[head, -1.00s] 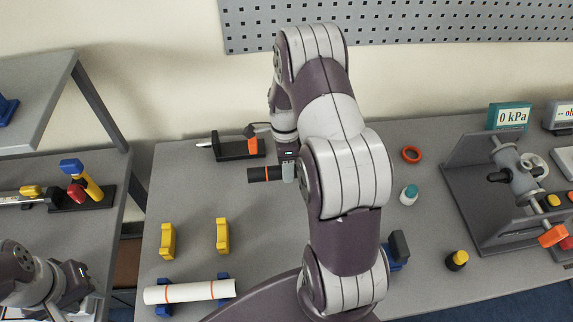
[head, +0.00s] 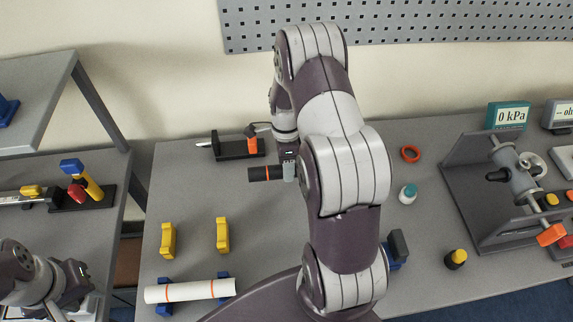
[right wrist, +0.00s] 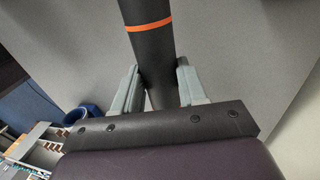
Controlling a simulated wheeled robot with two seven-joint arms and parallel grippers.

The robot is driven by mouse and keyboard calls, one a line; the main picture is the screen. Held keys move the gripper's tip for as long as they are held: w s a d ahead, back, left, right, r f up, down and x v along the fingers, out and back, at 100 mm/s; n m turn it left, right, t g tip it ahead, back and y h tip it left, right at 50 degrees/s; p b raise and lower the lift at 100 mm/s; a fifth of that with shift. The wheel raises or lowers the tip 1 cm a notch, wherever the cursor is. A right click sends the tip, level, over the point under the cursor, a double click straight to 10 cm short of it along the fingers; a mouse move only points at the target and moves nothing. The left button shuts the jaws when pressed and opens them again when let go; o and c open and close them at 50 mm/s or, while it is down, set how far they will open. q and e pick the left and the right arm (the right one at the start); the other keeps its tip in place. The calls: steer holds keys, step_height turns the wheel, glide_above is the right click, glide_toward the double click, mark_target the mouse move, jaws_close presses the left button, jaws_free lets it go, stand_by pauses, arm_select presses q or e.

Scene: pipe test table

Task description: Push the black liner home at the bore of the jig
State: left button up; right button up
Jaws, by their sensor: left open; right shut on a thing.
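The black liner (head: 259,174), a dark tube with an orange band, is held level above the table in the head view. My right gripper (head: 289,171) is shut on its right end. In the right wrist view the liner (right wrist: 152,45) runs up between the two grey fingers (right wrist: 160,88). My left gripper (head: 72,292) is at the lower left, open, away from the liner; its fingertips are hard to make out. I cannot tell which fixture is the jig, and no bore is clearly visible.
A black stand (head: 238,149) with an orange part is behind the liner. A white pipe (head: 190,290) lies on blue supports at front left, near two yellow blocks (head: 168,240). A grey valve fixture (head: 480,205) stands right. My right arm hides the table's middle.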

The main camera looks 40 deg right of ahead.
steer(key=shift+s+d+p, duration=0.2)
steer(key=shift+s+d, duration=0.2)
steer(key=shift+d, duration=0.3)
steer(key=shift+s+d+p, duration=0.15)
steer(key=shift+s+d, duration=0.2)
steer(key=shift+d, duration=0.35)
steer(key=shift+r+p, duration=0.1)
steer(key=shift+p, duration=0.25)
stand_by(0.7)
steer(key=shift+s+d, duration=0.2)
steer(key=shift+d, duration=0.2)
stand_by(0.3)
steer(key=shift+s+d, duration=0.3)
steer(key=shift+d, duration=0.25)
steer(key=shift+s+d, duration=0.15)
steer(key=shift+d, duration=0.15)
steer(key=o, duration=1.3)
steer(key=shift+s, duration=0.1)
